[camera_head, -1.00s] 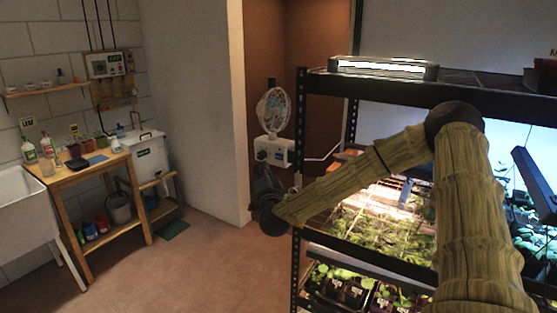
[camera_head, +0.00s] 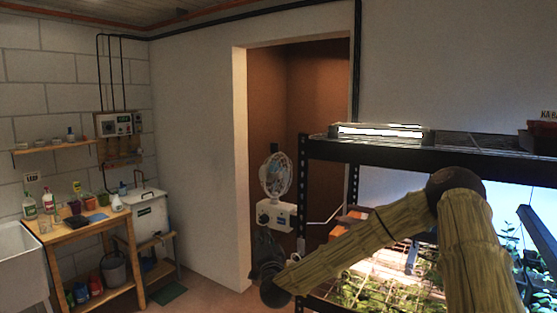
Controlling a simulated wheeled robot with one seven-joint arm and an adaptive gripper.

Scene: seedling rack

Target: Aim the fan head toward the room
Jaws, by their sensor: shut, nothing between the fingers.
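A white fan stands in the brown doorway recess, beside the left end of the rack. Its round caged fan head (camera_head: 276,175) sits upright above a white box-like base (camera_head: 276,215) with a dark knob. The cage looks turned partly to the side; its exact facing is too small to tell. My gripper (camera_head: 263,236) is dark, shut and empty, pointing up just below the fan base. It overlaps the base's lower edge in the picture; I cannot tell whether they touch. The fan's mounting is hidden.
The black seedling rack (camera_head: 330,150) with lit trays fills the right side, under my arm. A white wall edge (camera_head: 240,170) borders the recess on the left. A wooden bench (camera_head: 75,232) and sink (camera_head: 18,262) stand far left.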

